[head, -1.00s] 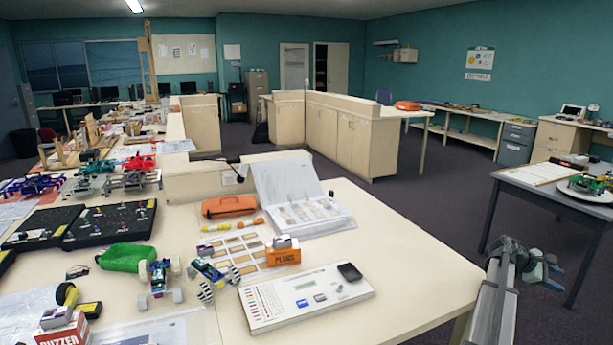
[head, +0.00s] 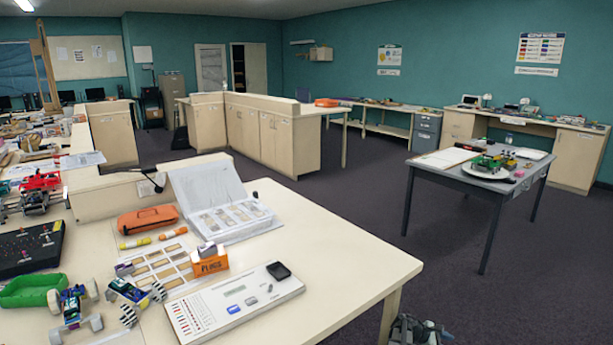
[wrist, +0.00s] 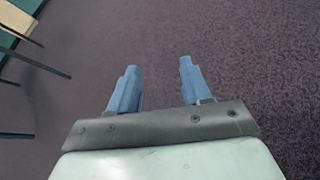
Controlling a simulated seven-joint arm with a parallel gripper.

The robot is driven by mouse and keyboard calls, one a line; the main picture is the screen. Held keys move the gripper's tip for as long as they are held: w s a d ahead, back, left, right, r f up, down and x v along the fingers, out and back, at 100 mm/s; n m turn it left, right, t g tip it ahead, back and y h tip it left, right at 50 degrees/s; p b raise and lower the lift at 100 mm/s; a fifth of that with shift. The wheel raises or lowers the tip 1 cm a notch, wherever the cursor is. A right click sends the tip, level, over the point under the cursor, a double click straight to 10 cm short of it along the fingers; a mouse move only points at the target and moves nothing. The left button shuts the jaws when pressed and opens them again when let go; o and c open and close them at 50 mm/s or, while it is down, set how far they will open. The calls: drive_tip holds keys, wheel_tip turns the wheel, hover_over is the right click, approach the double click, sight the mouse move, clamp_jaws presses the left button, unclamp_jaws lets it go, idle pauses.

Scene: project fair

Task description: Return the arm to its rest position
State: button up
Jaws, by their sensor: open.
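My gripper (wrist: 157,85) shows in the wrist view with its two blue fingers apart and nothing between them. It hangs over bare dark carpet. In the head view only a small part of my arm (head: 418,331) shows at the bottom edge, right of the cream table's corner. The fingers cannot be made out in the head view.
The cream table (head: 355,262) on the left bears a binder (head: 240,222), an orange case (head: 148,220), a white device (head: 215,310) and small wheeled robots. A grey table (head: 435,167) with a green model (head: 490,163) stands at right. Carpet between them is clear.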

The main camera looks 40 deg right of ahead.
drive_tip(key=w+a+f+m+t+y, duration=0.1)
drive_tip(key=w+a+f, duration=0.3)
drive_tip(key=a, duration=0.9)
drive_tip(key=w+a+f+m+t+y, duration=0.1)
drive_tip(key=w+a+f+y, duration=0.3)
drive_tip(key=a, duration=0.8)
drive_tip(key=w+a+f+m+t+h, duration=0.15)
drive_tip(key=a+f, duration=0.45)
drive_tip(key=a, duration=0.7)
drive_tip(key=s+a+f+y, duration=0.1)
drive_tip(key=s+a+y, duration=0.1)
drive_tip(key=a, duration=0.8)
drive_tip(key=s+a+f+y, duration=0.2)
drive_tip(key=a, duration=0.7)
drive_tip(key=s+a+m+g+y, duration=0.1)
drive_tip(key=s+a, duration=0.4)
drive_tip(key=a, duration=0.3)
drive_tip(key=s+a+r+m+g+y, duration=0.1)
drive_tip(key=s+a+m, duration=0.1)
drive_tip(key=s+a, duration=0.4)
drive_tip(key=a, duration=0.3)
drive_tip(key=shift+r, duration=0.2)
drive_tip(key=shift+a, duration=0.1)
